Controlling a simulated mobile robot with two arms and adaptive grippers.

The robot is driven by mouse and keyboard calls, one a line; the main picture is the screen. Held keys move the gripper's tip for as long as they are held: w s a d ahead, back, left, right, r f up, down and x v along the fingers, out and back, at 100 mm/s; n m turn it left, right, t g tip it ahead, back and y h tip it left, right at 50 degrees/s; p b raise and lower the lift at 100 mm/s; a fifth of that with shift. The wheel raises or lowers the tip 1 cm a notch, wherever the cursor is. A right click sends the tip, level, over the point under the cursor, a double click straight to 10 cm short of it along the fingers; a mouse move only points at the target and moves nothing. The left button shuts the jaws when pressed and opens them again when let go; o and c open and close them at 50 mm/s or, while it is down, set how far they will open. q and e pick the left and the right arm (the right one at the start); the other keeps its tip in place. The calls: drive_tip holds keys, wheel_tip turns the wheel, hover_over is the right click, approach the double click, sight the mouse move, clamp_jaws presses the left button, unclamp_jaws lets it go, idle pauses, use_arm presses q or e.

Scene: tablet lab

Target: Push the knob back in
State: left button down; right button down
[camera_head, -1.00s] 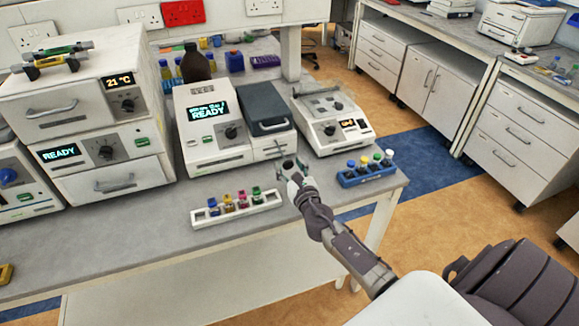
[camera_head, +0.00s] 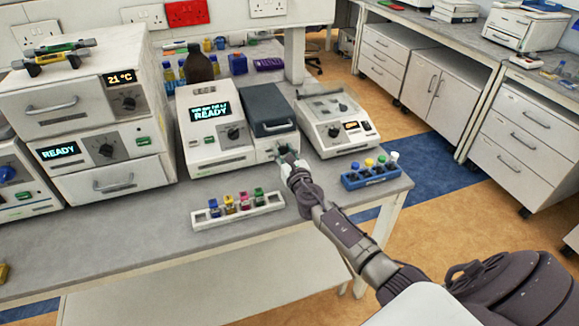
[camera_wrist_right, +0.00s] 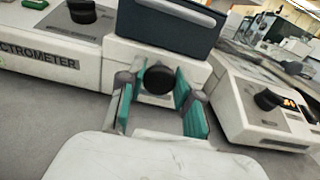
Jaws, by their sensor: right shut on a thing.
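The knob (camera_wrist_right: 157,80) is round and black, on the front of the white spectrometer section below the dark grey lid (camera_head: 264,106). My right gripper (camera_head: 286,154) is at this front face. In the right wrist view its two teal-padded fingers (camera_wrist_right: 163,90) stand on either side of the knob and are shut on it. In the head view the gripper hides the knob. The spectrometer (camera_head: 189,97) shows a lit READY screen and another dark knob (camera_head: 233,132). How far the knob stands out is hard to tell. My left gripper is not in view.
A white rack of small coloured vials (camera_head: 216,223) stands at the bench front, left of my right arm. A blue rack of capped bottles (camera_head: 370,181) is to the right. Another instrument (camera_head: 352,142) stands close on the right. Bare bench lies left of the white rack.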

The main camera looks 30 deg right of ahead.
drive_tip(key=shift+w+r, duration=0.1)
drive_tip(key=shift+r, duration=0.05)
drive_tip(key=c, duration=1.1)
unclamp_jaws()
drive_tip(key=shift+o, duration=1.4)
drive_tip(key=shift+w, duration=0.2)
drive_tip(key=v, duration=1.2)
drive_tip(key=shift+d, duration=0.1)
